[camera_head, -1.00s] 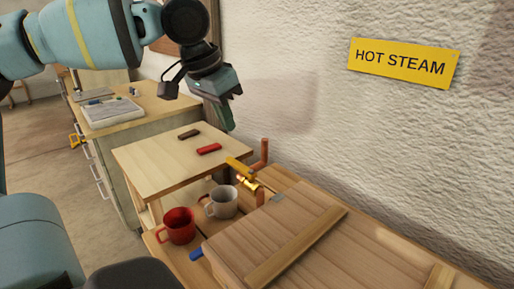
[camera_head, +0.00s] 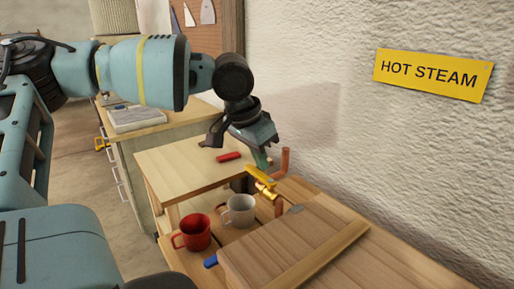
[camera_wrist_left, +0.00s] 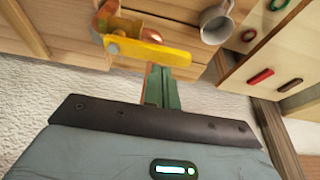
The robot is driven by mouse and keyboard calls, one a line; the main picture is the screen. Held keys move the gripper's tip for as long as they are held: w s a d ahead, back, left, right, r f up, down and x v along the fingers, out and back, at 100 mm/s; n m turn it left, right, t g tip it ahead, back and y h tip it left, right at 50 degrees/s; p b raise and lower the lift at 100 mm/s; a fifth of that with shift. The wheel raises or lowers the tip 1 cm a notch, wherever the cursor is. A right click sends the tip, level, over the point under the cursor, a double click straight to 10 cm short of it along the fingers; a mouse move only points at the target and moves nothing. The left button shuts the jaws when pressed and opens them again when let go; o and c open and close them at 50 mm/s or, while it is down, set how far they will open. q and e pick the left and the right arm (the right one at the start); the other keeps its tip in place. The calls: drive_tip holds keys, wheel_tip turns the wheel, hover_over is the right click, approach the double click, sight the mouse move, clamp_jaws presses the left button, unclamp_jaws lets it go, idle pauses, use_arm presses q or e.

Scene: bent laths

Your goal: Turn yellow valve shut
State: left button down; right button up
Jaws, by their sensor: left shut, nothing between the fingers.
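The valve's flat yellow handle (camera_head: 262,174) sits on a brass body (camera_head: 268,190) in a copper pipe (camera_head: 284,163) by the wall. In the left wrist view the yellow handle (camera_wrist_left: 150,53) lies across the picture, just beyond my fingertips. My left gripper (camera_head: 263,160) points down close behind the handle in the head view. Its green fingers (camera_wrist_left: 159,82) are shut and empty. I cannot tell whether they touch the handle. My right gripper is not in view.
A red mug (camera_head: 195,233) and a grey mug (camera_head: 239,210) stand in front of the valve. A wooden crate-like box (camera_head: 290,240) lies to the right. A red bar (camera_head: 229,156) lies on the small raised table (camera_head: 175,170). A "HOT STEAM" sign (camera_head: 433,75) hangs on the wall.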

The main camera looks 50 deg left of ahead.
use_arm(q)
drive_tip(key=shift+w+f, duration=0.1)
drive_tip(key=shift+f, duration=0.15)
